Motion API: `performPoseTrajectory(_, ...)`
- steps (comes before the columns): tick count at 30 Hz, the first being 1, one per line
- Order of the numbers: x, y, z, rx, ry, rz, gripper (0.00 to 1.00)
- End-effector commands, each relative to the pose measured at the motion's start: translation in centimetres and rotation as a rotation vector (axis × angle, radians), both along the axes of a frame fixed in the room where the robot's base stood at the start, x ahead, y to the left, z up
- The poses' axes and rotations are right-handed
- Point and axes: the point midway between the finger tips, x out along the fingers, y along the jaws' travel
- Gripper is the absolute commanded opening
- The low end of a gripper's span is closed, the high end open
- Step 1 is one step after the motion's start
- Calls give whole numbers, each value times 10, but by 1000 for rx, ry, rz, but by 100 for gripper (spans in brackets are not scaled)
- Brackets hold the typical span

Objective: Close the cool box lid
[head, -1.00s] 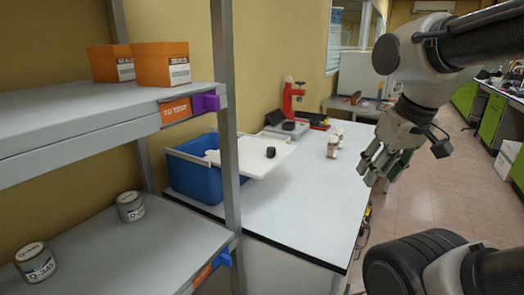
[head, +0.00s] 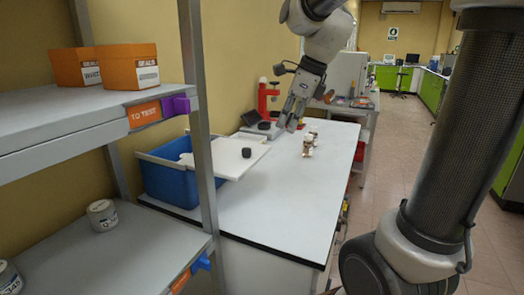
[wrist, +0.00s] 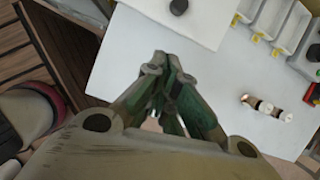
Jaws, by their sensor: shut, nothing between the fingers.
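The blue cool box (head: 168,181) stands on the white bench at the left, partly hidden by the shelf post. Its white lid (head: 226,157) is open and sticks out to the right over the bench, with a black knob (head: 246,152) on it. In the wrist view the lid (wrist: 200,12) shows at the top, with the black knob (wrist: 179,6) on it. My gripper (head: 291,125) is shut and empty, above the back part of the bench, to the right of the lid and apart from it. It also shows in the wrist view (wrist: 168,62).
Small bottles (head: 309,142) stand on the bench (head: 270,205) near my gripper. A red device (head: 266,98) and trays (wrist: 267,15) are at the back. The grey shelf (head: 70,120) with orange boxes (head: 127,66) is at the left. The bench front is clear.

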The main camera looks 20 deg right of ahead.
Motion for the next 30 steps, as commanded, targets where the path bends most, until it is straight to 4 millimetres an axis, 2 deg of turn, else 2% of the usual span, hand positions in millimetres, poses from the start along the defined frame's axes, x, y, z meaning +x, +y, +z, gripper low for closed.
performPoseTrajectory(4,-1,0,-1,37,41,-135,0)
performPoseTrajectory(10,3,5,-17,42,49,-156,0)
performPoseTrajectory(22,23,26,-95,40,50,-154,0)
performPoseTrajectory(30,48,50,-96,41,46,-153,0)
